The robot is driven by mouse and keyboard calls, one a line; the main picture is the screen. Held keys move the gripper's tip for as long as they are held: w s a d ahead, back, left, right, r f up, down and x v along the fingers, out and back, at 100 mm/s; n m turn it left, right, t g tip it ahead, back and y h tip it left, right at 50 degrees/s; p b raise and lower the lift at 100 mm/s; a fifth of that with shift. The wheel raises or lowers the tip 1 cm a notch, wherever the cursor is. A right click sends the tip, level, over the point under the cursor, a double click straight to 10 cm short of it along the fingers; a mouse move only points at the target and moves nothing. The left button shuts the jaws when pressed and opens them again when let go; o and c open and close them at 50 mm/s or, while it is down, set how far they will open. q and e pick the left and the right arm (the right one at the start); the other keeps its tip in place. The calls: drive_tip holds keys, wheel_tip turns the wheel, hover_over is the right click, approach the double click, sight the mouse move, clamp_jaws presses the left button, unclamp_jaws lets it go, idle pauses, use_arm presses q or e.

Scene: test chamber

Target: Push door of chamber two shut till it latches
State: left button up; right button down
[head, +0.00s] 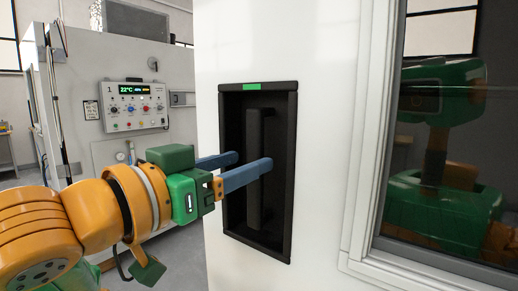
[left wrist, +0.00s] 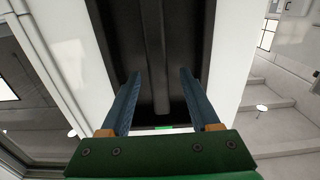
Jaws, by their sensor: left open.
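The white door (head: 325,130) fills the middle of the head view, with a tall black recess holding an upright black handle bar (head: 254,190). A green strip (head: 252,87) marks the top of the recess. No number shows on this door, and I cannot tell if it is fully shut. My left gripper (head: 254,160) is open, its two blue fingers pointing into the recess on either side of the bar. In the left wrist view the bar (left wrist: 153,40) lies between the finger lines; I cannot tell whether they touch it. My right gripper is out of view.
A window (head: 440,150) right of the handle reflects my body. At the left stands another pale cabinet with a control box (head: 134,106) labelled 1 and showing 22°C. Floor shows between that cabinet and the door.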

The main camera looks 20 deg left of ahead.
use_arm(q)
drive_tip(key=shift+w+d+r, duration=0.2)
drive_tip(key=shift+w+r, duration=0.05)
drive_tip(key=shift+w, duration=0.15)
drive_tip(key=shift+w+d+f, duration=0.25)
drive_tip(key=shift+w+d, duration=0.05)
drive_tip(key=shift+w, duration=0.4)
drive_tip(key=shift+w+d+f, duration=0.2)
drive_tip(key=shift+w+d, duration=0.1)
drive_tip(key=shift+w, duration=0.4)
drive_tip(key=shift+s+a+r, duration=0.1)
drive_tip(key=shift+s+a, duration=0.05)
drive_tip(key=shift+s, duration=0.15)
drive_tip(key=c, duration=0.6)
clamp_jaws()
